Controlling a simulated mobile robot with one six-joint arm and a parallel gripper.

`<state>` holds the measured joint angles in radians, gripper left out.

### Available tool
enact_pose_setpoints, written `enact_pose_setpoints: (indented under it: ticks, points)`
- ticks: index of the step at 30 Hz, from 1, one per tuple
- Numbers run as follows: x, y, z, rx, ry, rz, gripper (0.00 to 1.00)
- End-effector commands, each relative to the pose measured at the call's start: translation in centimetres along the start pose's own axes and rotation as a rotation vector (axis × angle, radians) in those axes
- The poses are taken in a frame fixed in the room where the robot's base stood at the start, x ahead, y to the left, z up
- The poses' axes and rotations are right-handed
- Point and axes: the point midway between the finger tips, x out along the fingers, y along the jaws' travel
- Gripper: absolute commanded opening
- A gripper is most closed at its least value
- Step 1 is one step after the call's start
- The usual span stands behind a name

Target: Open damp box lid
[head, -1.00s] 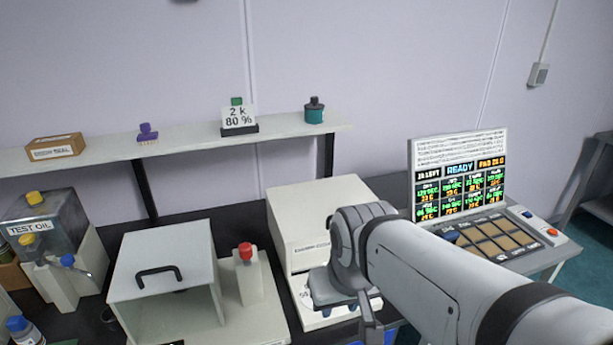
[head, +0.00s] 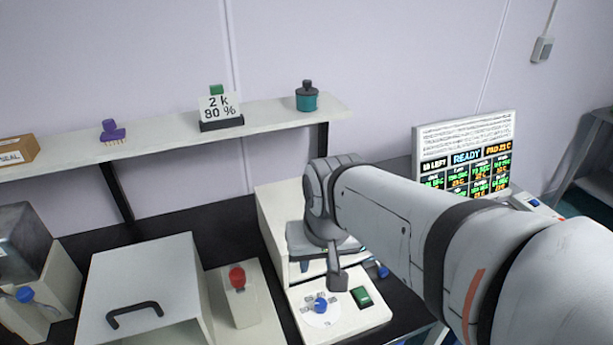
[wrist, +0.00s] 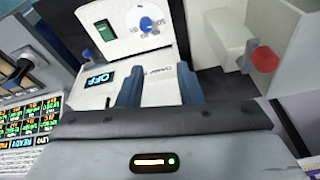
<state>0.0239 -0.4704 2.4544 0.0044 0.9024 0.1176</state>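A white box (head: 145,275) with a black handle (head: 135,314) stands at the lower left in the head view. No label shows on it, so I cannot tell whether it is the damp box. My gripper is over the middle white device (head: 275,215), right of that box and apart from it. In the wrist view, my gripper (wrist: 160,82) has its two blue fingers apart, with nothing held between them. The device's front with a lit OFF display (wrist: 98,77) shows beyond them. In the head view the arm hides most of the fingers.
A red knob (head: 237,278) stands on a white block beside the handled box. The device has a blue dial (head: 321,305) and a green switch (head: 361,297). A shelf (head: 170,138) runs behind, and a control panel (head: 465,165) stands at right.

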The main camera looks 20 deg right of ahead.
Motion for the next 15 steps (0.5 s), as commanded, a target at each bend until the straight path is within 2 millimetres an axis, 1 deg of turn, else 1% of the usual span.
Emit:
enact_pose_setpoints:
  ticks: [1, 2, 5, 6, 9, 12, 15]
  points:
    - [0.1, 0.4, -1.6, 0.098, -0.009, 0.003, 0.33]
    - [0.1, 0.7, -2.6, 0.172, -0.013, 0.004, 0.33]
    - [0.5, 2.6, -6.4, 0.463, -0.027, 0.013, 0.33]
    - [0.8, 3.5, -8.0, 0.584, -0.032, 0.016, 0.33]
    - [1.7, 6.0, -11.4, 0.87, -0.041, 0.025, 0.33]
    - [2.6, 8.3, -14.1, 1.107, -0.047, 0.032, 0.33]
    - [3.4, 10.1, -15.7, 1.273, -0.05, 0.038, 0.33]
